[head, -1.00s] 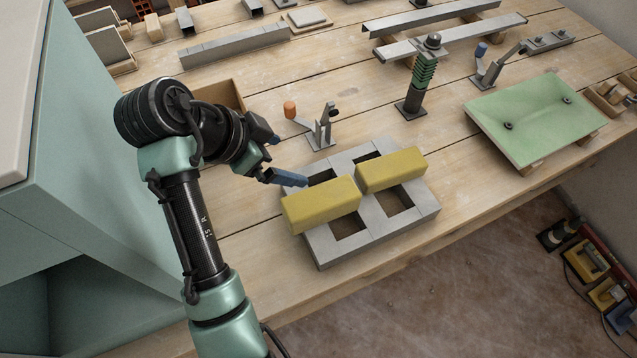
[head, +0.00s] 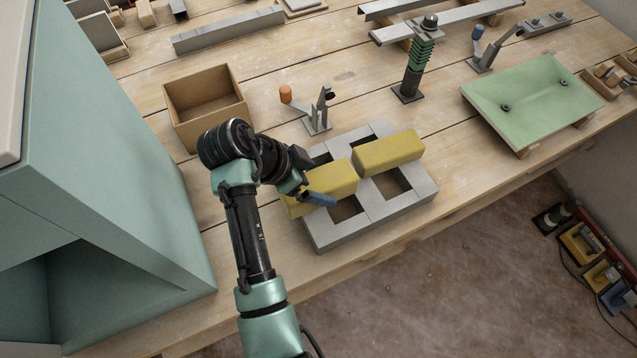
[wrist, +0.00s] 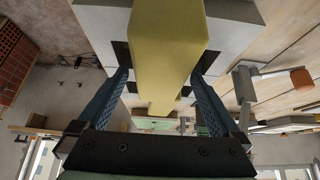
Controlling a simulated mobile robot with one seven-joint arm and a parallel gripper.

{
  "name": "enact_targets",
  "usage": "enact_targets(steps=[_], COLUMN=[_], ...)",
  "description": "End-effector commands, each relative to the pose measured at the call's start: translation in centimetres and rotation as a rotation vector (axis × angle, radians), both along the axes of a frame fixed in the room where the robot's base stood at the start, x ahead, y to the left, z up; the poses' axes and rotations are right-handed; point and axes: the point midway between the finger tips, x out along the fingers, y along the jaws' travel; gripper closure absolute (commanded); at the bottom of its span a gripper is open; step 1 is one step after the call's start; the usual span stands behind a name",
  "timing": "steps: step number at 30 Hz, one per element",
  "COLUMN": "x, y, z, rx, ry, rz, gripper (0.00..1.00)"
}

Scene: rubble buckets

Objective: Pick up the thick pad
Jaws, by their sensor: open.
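Two yellow block-like pads lie on a grey frame with square openings (head: 405,208). The left pad (head: 333,176) looks the thicker of the two. The right pad (head: 388,153) lies beyond it, apart from my gripper. My gripper (wrist: 160,76) is open, with its blue fingers on either side of the left pad, which also shows in the wrist view (wrist: 168,42). In the head view one finger of my gripper (head: 320,198) shows in front of that pad's near side; the other is hidden. I cannot tell whether the fingers touch the pad.
A lever clamp with an orange knob (head: 317,112) stands just behind the frame. An open cardboard box (head: 205,125) is at the back left. A green spring post (head: 411,80) and a tilted green panel (head: 535,110) stand to the right. The table's front edge is close.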

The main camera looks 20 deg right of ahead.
Motion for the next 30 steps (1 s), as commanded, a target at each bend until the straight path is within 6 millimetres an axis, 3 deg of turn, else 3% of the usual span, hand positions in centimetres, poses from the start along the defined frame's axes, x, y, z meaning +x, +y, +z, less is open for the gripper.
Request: enact_targets(steps=[3, 11, 24, 30], x=[0.00, 0.02, 0.04, 0.06], y=[-0.61, -0.71, -0.69, -0.69], z=[-0.91, -1.08, -1.03, -0.98], rx=[0.001, 0.001, 0.001, 0.001], ry=[0.000, -0.002, -0.001, -0.002], rz=[-0.002, -0.001, 0.000, -0.001], gripper=[0.00, 0.02, 0.81, 0.82])
